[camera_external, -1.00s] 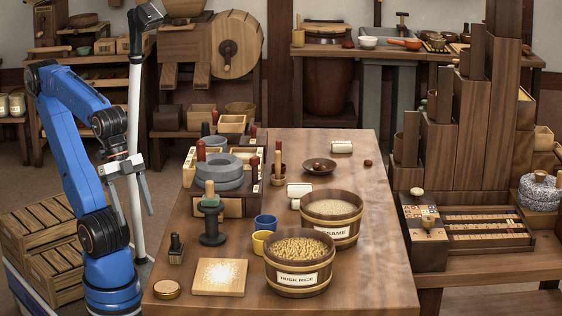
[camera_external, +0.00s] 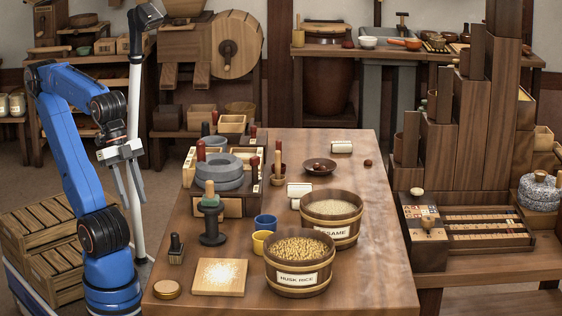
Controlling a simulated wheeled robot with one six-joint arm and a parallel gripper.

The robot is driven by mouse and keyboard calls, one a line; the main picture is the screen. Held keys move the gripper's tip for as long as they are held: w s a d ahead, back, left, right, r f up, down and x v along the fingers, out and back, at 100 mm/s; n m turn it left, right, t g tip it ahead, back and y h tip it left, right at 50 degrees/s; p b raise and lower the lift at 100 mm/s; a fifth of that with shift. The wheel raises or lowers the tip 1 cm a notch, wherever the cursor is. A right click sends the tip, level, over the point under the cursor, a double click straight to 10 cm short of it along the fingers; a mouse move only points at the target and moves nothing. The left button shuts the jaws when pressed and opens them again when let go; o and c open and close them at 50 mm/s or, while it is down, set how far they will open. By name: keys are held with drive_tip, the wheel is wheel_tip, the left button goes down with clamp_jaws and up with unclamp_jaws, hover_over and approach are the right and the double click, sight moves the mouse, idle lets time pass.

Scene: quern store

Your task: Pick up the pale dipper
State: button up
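I cannot tell for sure which thing is the pale dipper. Two pale pieces lie on the wooden table (camera_external: 375,235): a white cylinder (camera_external: 342,147) at the far edge, and a white cup-like piece (camera_external: 296,190) just behind the sesame tub (camera_external: 331,212), which may hide part of it. My gripper (camera_external: 131,200) hangs in the air left of the table, fingers pointing down. A gap shows between the fingers, with nothing in it. It is well apart from both pale pieces.
The husk rice tub (camera_external: 299,279), a blue cup (camera_external: 265,222), a yellow cup (camera_external: 260,242), a dark spool-like stand (camera_external: 212,238) and a stone quern (camera_external: 219,173) crowd the table's left and middle. A brown bowl (camera_external: 319,167) stands farther back.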

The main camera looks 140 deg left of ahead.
wheel_tip(320, 180, up, 21)
drive_tip(key=w+a+r+n+g+y, duration=0.15)
drive_tip(key=w+a+r+n, duration=0.25)
drive_tip(key=w+a+n, duration=0.5)
drive_tip(key=n+g+h, duration=0.2)
drive_tip(key=n+g, duration=0.1)
drive_tip(key=n, duration=0.6)
hover_over(278, 165)
wheel_tip(278, 165, down, 3)
drive_tip(key=shift+y, duration=0.25)
drive_tip(key=f, duration=1.1)
drive_tip(key=a+f, duration=0.1)
drive_tip(key=f, duration=0.5)
drive_tip(key=shift+s+f, duration=0.2)
drive_tip(key=shift+s, duration=0.15)
drive_tip(key=shift+d+f, duration=0.2)
drive_tip(key=shift+f, duration=2.55)
drive_tip(key=shift+c, duration=0.2)
